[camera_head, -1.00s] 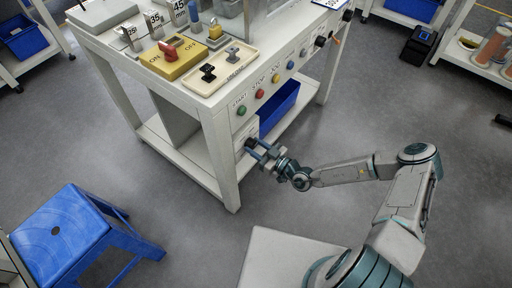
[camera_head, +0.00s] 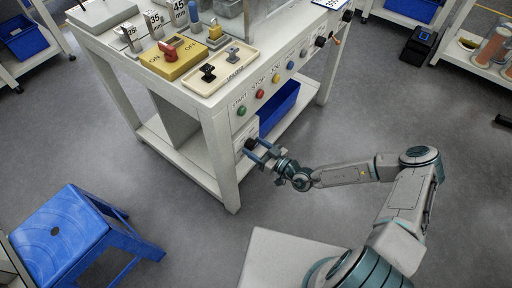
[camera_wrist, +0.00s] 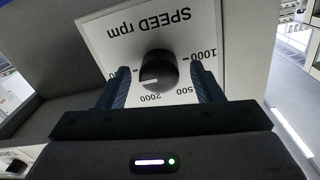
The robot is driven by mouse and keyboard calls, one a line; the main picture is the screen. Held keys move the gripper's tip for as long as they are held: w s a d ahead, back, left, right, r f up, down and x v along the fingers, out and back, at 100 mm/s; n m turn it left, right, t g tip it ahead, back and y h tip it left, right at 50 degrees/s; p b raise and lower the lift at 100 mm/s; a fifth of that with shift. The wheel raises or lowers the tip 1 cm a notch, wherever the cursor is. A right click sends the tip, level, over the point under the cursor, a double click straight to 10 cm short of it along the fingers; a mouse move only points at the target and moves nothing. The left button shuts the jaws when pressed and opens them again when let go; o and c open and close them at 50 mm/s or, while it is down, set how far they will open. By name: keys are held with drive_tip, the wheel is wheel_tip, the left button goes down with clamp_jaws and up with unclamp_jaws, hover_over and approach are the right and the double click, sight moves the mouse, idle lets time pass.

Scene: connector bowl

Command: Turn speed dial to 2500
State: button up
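The speed dial is a black round knob (camera_wrist: 158,68) on a white plate (camera_wrist: 119,39) marked "SPEED rpm", upside down in the wrist view. Its white pointer mark faces the lower left of the picture. The labels 1000, 500 and 2000 are readable; a label at the left is partly hidden by a finger. In the head view the knob (camera_head: 250,144) is on the bench's front, below the button row. My gripper (camera_wrist: 160,78) is open, with one blue finger on each side of the knob and visible gaps. In the head view my gripper (camera_head: 262,153) is just in front of the dial.
The white bench (camera_head: 221,150) carries a yellow on/off switch box (camera_head: 185,66) and a tray (camera_head: 245,68). Coloured buttons (camera_head: 259,93) line its front, with a blue bin (camera_head: 282,108) below. A blue stool (camera_head: 70,232) stands at the lower left. The floor around my arm is clear.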

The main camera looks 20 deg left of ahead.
drive_tip(key=v, duration=1.4)
drive_tip(key=shift+p, duration=0.4)
drive_tip(key=shift+w+r, duration=0.1)
